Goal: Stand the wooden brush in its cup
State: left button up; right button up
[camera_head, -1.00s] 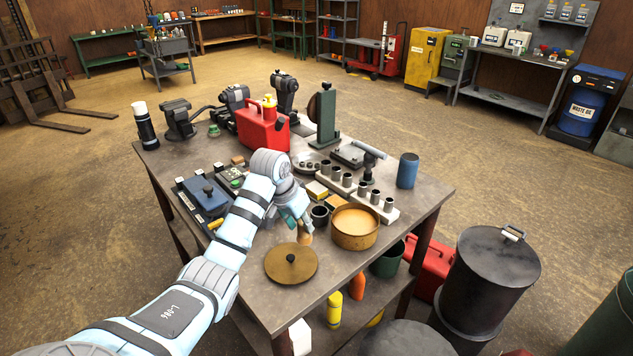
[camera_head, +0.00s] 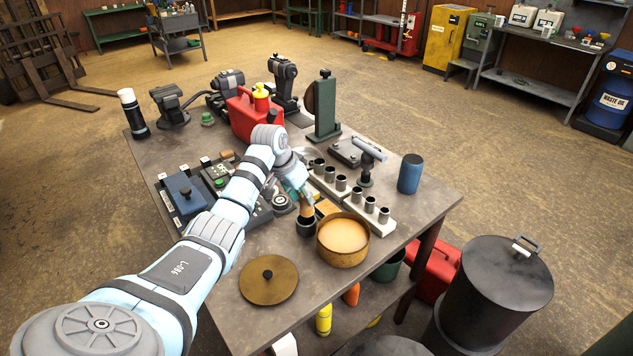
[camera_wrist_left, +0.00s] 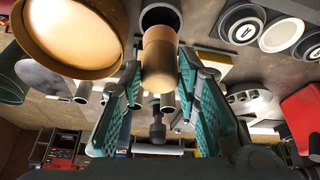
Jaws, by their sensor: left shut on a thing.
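The wooden brush (camera_head: 307,212) is held roughly upright by my left gripper (camera_head: 304,196), its lower end at the mouth of the dark cup (camera_head: 306,230). In the left wrist view the tan brush (camera_wrist_left: 159,58) lies between the teal fingers of the left gripper (camera_wrist_left: 160,66). Its far end overlaps the opening of the cup (camera_wrist_left: 160,14). I cannot tell how far the end reaches inside. The fingers partly hide the brush's upper part. My right gripper is not in view.
A round tan container (camera_head: 343,254) stands close right of the cup. A brass lid (camera_head: 268,281) lies front left. A pale rack with metal tubes (camera_head: 372,215) is behind right, and a black-knobbed blue box (camera_head: 184,195) is left. Bare tabletop shows near the front edge.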

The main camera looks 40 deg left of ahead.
aim_at(302, 209)
pick_arm(q)
jog(key=shift+w+f, duration=0.2)
jog(key=shift+w, duration=0.3)
jog(key=shift+w+f, duration=0.15)
jog(key=shift+f, duration=0.05)
jog(key=shift+s+f+b, duration=1.1)
jog(key=shift+b, duration=0.05)
notch_tip(302, 209, down, 2)
jog(key=shift+f+b, duration=0.1)
jog(key=shift+b, duration=1.05)
jog(key=shift+w+f, duration=0.25)
jog(key=shift+w, duration=0.25)
jog(key=shift+s+r, duration=0.25)
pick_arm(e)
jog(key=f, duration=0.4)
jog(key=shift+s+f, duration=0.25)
